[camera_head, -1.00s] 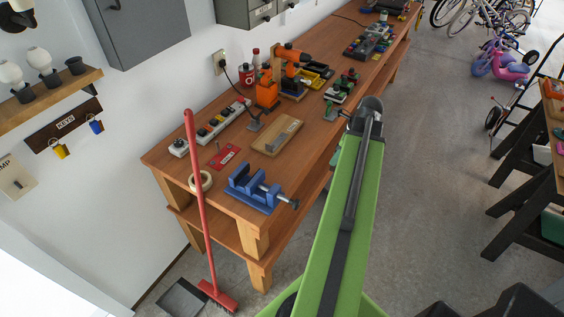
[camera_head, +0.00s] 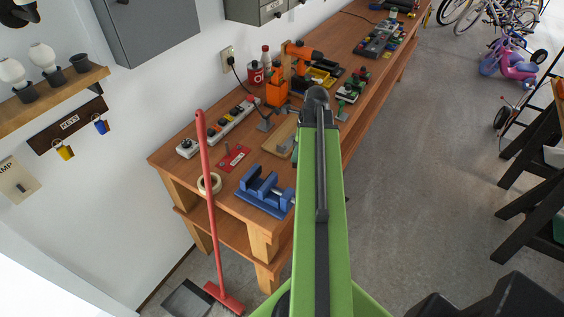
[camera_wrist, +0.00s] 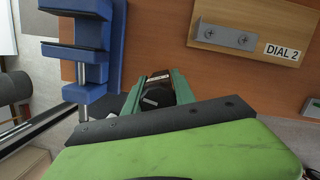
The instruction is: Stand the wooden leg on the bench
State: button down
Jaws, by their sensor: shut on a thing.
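The wooden bench (camera_head: 183,166) runs along the wall in the head view. Its brown top (camera_wrist: 225,72) also fills much of the wrist view. My gripper (camera_wrist: 158,92) has green fingers shut on a dark piece with a thin tan edge (camera_wrist: 158,103). I take this to be the wooden leg seen nearly end on. Most of it is hidden, and its tilt and any contact with the bench cannot be told. In the head view my arm hides the gripper.
A blue vise (camera_head: 262,192) stands at the near bench end, left of my gripper in the wrist view (camera_wrist: 84,45). A wooden board with a metal bracket and a "DIAL 2" label (camera_wrist: 245,28) lies to the right. A red broom (camera_head: 207,190) leans at the bench's near end.

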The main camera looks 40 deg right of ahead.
jog(key=shift+w+a+f, duration=0.15)
jog(key=shift+w+f, duration=0.3)
jog(key=shift+w, duration=0.1)
jog(key=shift+r, duration=0.15)
jog(key=shift+s+f+b, duration=0.15)
jog(key=shift+f+b, duration=0.2)
jog(key=b+x, duration=0.3)
jog(key=shift+f, duration=0.35)
jog(key=shift+s+r, duration=0.1)
jog(key=shift+r, duration=0.2)
jog(key=shift+f, duration=0.3)
jog(key=c, duration=1)
grip_release()
jog(key=shift+r, duration=0.1)
jog(key=shift+c, duration=0.2)
